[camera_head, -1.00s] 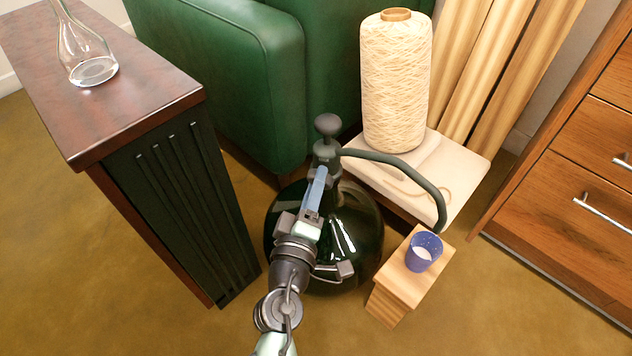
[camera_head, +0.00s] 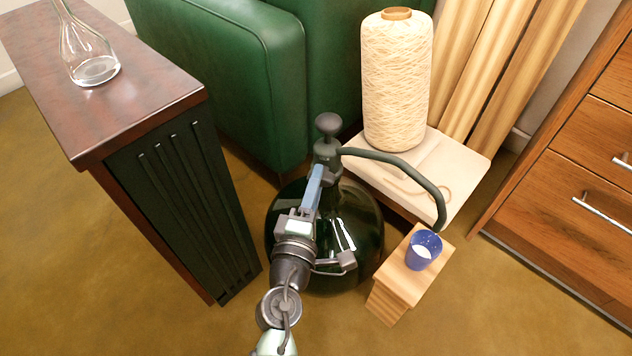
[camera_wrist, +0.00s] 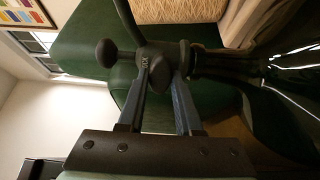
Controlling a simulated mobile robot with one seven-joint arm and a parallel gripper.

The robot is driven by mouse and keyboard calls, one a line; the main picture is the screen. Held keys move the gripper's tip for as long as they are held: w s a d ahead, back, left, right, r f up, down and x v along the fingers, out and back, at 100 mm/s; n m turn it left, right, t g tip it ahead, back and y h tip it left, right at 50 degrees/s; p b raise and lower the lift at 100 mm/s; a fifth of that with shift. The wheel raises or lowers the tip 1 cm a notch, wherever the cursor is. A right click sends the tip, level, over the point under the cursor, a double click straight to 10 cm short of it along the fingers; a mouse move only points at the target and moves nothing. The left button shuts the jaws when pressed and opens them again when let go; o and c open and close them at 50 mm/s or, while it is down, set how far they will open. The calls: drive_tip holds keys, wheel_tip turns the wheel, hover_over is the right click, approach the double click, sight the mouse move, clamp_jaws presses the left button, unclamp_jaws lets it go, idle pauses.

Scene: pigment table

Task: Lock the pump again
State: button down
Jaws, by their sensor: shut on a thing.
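The pump (camera_head: 326,148) is a dark head with a round knob (camera_head: 328,123) on top, set on the neck of a big dark green glass bottle (camera_head: 362,225). A dark curved spout (camera_head: 400,167) runs from it to the right and ends above the blue cup (camera_head: 425,250). My gripper (camera_head: 318,170) reaches the pump head from the front, below the knob. In the wrist view the pump head (camera_wrist: 163,55) lies sideways, knob to the left, and my gripper (camera_wrist: 161,73) is shut on a dark part of it. The fingers partly hide the held part.
The blue cup, with something white inside, stands on a small wooden stool (camera_head: 395,285). A dark cabinet (camera_head: 180,200) with a glass flask (camera_head: 92,50) stands left. A green armchair (camera_head: 230,70) is behind. A thread cone (camera_head: 396,80) stands on a pale low stand (camera_head: 455,165). Drawers (camera_head: 580,180) are right.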

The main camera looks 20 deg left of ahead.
drive_tip(key=c, duration=0.6)
unclamp_jaws()
drive_tip(key=shift+s+d+b, duration=0.3)
drive_tip(key=shift+s+d, duration=0.05)
drive_tip(key=shift+s, duration=1.8)
drive_tip(key=shift+s+d+b, duration=0.35)
drive_tip(key=shift+s+d, duration=0.05)
drive_tip(key=shift+s, duration=1.7)
drive_tip(key=shift+s+d+b, duration=0.3)
drive_tip(key=shift+s+d, duration=0.05)
drive_tip(key=shift+s, duration=1.8)
